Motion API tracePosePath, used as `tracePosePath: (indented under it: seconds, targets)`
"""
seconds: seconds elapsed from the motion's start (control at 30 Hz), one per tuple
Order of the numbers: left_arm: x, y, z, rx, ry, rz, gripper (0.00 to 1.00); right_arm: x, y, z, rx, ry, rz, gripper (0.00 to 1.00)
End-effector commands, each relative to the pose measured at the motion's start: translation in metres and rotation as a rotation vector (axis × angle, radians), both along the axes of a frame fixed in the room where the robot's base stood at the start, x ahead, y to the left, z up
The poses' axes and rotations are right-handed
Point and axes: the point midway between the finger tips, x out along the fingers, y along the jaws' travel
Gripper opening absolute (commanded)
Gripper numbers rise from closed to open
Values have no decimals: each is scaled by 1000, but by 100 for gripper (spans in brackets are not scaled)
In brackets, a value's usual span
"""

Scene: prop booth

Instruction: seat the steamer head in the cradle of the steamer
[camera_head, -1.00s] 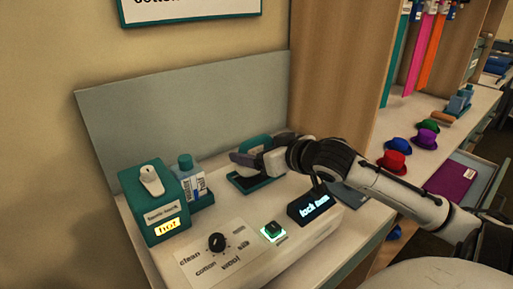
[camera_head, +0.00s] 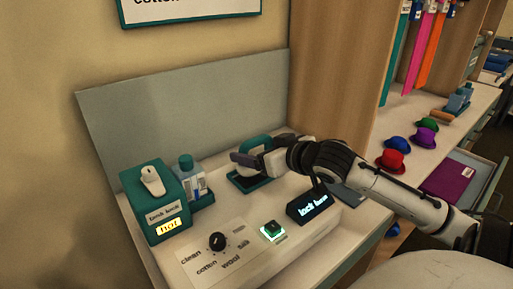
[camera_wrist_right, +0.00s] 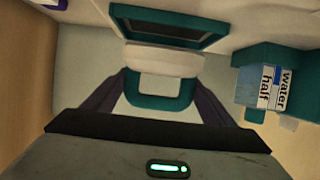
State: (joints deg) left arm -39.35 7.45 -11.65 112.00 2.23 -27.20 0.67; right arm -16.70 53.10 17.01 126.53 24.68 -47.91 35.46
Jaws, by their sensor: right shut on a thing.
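My right gripper (camera_head: 245,160) reaches in from the right over the bench. A teal loop (camera_wrist_right: 160,92) shows between the fingers. I cannot tell whether the head touches the frame. The gripper hides most of the head. My left gripper is not in view.
A teal box (camera_head: 160,212) marked "hot" with a white knob and a water bottle (camera_head: 187,178) stand left of the gripper. In front are a control panel with a dial (camera_head: 217,241), a lit green button (camera_head: 272,231) and a display (camera_head: 312,207). A wooden partition (camera_head: 335,85) rises behind.

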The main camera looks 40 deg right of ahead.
Motion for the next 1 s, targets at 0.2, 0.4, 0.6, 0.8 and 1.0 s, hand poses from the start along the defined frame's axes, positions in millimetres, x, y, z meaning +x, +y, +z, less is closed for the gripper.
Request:
tracePosePath:
  seconds: [0.2, 0.4, 0.6, 0.8, 1.0]
  targets:
    - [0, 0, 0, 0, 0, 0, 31, 0, 0, 2, -1, -5, 0, 42]
    - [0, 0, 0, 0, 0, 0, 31, 0, 0, 2, -1, -5, 0, 42]
    - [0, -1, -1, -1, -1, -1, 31, 0, 0, -3, 0, -4, 0, 42]
    - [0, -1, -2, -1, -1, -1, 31, 0, 0, -9, -1, -4, -1, 42]
    - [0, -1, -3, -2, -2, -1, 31, 0, 0, -14, -1, -5, 0, 42]
